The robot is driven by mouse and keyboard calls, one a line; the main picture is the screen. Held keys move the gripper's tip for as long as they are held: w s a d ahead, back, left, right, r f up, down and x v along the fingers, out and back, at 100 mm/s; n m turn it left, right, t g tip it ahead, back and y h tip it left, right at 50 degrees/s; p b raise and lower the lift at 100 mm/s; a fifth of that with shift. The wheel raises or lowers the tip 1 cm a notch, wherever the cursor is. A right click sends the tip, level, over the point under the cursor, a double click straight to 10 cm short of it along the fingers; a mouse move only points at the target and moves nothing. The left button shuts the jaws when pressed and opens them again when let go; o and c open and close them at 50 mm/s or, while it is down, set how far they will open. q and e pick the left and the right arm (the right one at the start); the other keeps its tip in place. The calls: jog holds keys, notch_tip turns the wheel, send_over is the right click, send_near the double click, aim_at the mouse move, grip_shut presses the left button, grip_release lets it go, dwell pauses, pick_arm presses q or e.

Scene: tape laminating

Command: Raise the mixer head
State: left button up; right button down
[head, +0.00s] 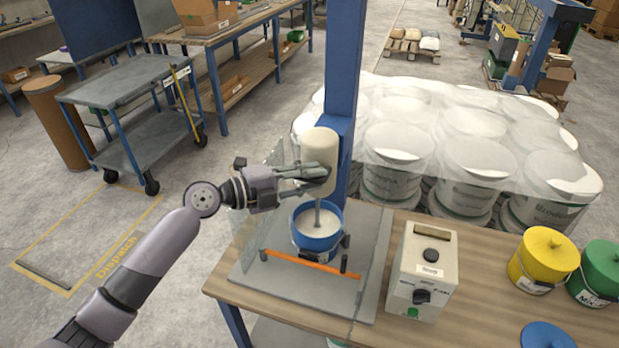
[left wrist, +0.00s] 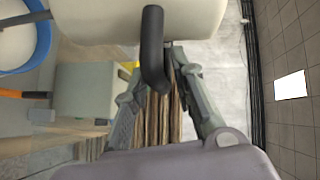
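The mixer head (head: 320,146) is a cream rounded cylinder on a blue column (head: 344,70). Its grey shaft (head: 318,213) goes down into a blue pot (head: 318,243) of white material. In the left wrist view the cream head (left wrist: 195,18) fills the top, with a black bent handle (left wrist: 153,50) sticking out of it. My left gripper (head: 322,178) is at the lower front of the head. In the left wrist view its fingers (left wrist: 157,75) are apart, with the handle end between them; I cannot tell whether they touch it. My right gripper is not in view.
A control box (head: 424,272), a yellow bucket (head: 543,262) and a green bucket (head: 598,272) stand on the bench to the right. Clear guard panels flank the mixer. An orange bar (head: 310,264) lies in front of the pot. Wrapped white drums (head: 480,155) stand behind.

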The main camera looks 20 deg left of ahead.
pick_arm(q)
grip_shut()
dwell(0.5)
notch_tip(320, 180, up, 25)
jog(key=p, duration=0.4)
jog(key=shift+f+p, duration=0.2)
jog(key=shift+p, duration=0.1)
jog(key=shift+a+r, duration=0.1)
jog(key=shift+o, duration=1.6)
grip_release()
jog(key=shift+f, duration=0.2)
